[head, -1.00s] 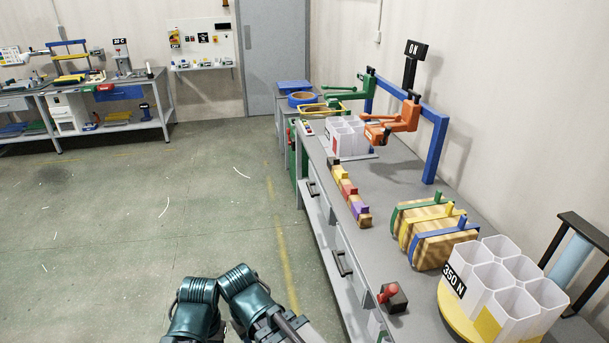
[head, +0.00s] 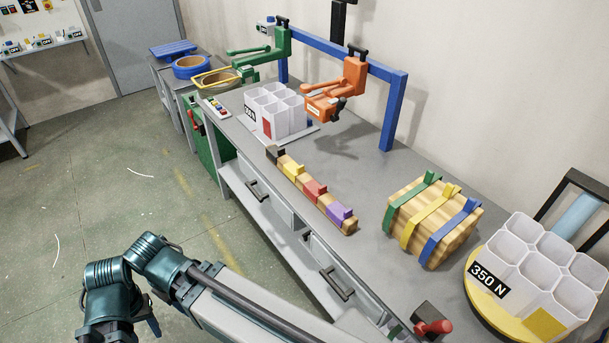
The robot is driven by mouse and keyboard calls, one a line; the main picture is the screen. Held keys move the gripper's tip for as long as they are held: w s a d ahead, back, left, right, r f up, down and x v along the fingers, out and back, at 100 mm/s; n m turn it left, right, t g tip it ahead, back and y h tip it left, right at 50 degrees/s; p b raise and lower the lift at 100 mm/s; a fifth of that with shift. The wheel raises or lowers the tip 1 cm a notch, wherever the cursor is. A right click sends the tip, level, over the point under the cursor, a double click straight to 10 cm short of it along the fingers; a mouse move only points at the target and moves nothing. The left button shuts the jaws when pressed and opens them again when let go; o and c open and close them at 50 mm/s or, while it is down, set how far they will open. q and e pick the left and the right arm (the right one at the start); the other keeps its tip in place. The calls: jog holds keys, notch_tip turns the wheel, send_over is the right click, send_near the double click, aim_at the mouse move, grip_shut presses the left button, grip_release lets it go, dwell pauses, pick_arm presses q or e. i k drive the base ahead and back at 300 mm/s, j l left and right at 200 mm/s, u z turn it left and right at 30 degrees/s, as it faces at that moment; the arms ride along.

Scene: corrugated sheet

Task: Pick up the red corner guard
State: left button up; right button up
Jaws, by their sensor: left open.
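The red corner guard (head: 315,190) sits on a long wooden bar (head: 300,183) on the grey bench, between a yellow guard (head: 293,173) and a purple guard (head: 341,213). A black guard (head: 274,154) is at the bar's far end. My left arm crosses the lower left, in front of the bench and apart from the red guard. My right gripper is not in view.
A strapped wood bundle (head: 430,225) stands right of the bar. A white cell block on a yellow disc (head: 480,305) and a red-knobbed device (head: 433,327) are nearer. Another white cell block (head: 277,114) and an orange arm-like tool (head: 340,92) are behind. Bench top around the bar is clear.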

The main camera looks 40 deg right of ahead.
aim_at(312, 188)
jog(key=i+j+z, duration=0.1)
jog(key=i+z, duration=0.3)
jog(key=i+j+z, duration=0.15)
jog(key=z, duration=0.2)
jog(key=i+j+z, duration=0.65)
jog(key=z, duration=0.15)
jog(key=i+j+z, duration=0.3)
jog(key=j+z, duration=0.3)
jog(key=j, duration=0.25)
jog(key=i+j+z, duration=0.1)
jog(key=j+z, duration=0.2)
jog(key=j, duration=0.2)
jog(key=j+z, duration=0.3)
jog(key=j, duration=0.15)
